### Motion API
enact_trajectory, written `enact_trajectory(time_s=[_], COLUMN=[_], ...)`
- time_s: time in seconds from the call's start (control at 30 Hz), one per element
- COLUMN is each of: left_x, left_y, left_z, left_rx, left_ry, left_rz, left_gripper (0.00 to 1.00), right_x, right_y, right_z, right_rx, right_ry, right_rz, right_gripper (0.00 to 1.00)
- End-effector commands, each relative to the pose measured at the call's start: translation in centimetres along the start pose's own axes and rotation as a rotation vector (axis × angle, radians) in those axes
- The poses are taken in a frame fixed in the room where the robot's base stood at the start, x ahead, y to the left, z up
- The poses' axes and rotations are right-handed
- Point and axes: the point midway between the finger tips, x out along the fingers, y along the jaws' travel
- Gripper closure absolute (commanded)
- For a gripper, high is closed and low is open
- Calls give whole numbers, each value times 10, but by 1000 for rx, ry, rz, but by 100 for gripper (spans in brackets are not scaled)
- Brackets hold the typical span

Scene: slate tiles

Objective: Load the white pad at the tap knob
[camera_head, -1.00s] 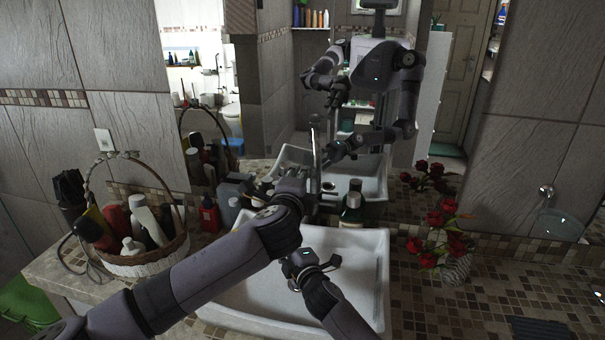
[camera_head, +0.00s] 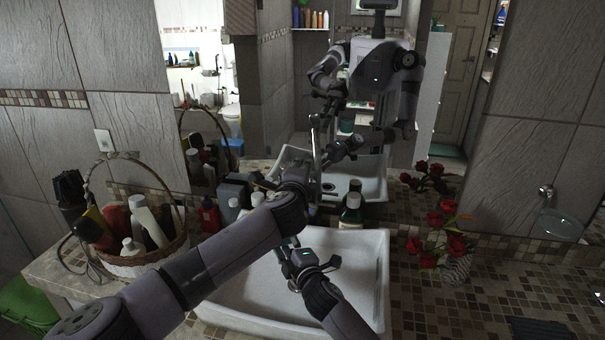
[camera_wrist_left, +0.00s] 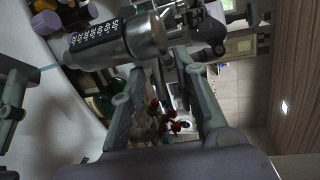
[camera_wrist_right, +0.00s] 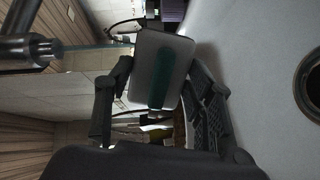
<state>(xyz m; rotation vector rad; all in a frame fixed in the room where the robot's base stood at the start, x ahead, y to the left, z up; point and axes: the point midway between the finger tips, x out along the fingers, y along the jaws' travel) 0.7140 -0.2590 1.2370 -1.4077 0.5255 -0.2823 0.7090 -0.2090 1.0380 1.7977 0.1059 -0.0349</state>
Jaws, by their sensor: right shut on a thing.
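The tap knob (camera_wrist_left: 115,42) is a metal cylinder with temperature numbers, seen close up in the left wrist view. My left gripper (camera_wrist_left: 160,65) has its two fingers apart just by the tap; the head view shows its wrist near the tap (camera_head: 316,150), the fingers mostly hidden. My right gripper (camera_wrist_right: 150,90) is shut on the white pad (camera_wrist_right: 143,62), a flat pale piece with a green strip. In the head view the right gripper (camera_head: 285,247) is lower, over the sink, and the pad is hard to make out. The tap also shows in the right wrist view (camera_wrist_right: 30,48), upper left.
The white sink (camera_head: 345,265) lies under both arms; its drain (camera_wrist_right: 310,85) shows in the right wrist view. Bottles, including a dark green one (camera_head: 351,208), stand along the back. A wicker basket (camera_head: 150,262) is left, red roses (camera_head: 447,235) right. A mirror is behind.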

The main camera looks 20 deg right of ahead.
Motion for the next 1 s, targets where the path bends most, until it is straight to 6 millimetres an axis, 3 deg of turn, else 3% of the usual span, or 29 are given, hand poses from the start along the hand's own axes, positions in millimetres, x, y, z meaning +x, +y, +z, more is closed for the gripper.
enact_trajectory(time_s=[0.4, 0.77, 1.0], left_x=[0, 0, 4], left_y=[0, 1, 0], left_z=[0, 0, -2], left_rx=[0, -2, -22], left_ry=[-1, -4, -95], left_rz=[1, 1, 9], left_gripper=[100, 100, 100], right_x=[0, 0, 0], right_y=[0, 0, 0], right_z=[0, 0, 0], right_rx=[0, 0, 0], right_ry=[0, 0, 0], right_rz=[0, 1, 0], right_gripper=[93, 93, 93])
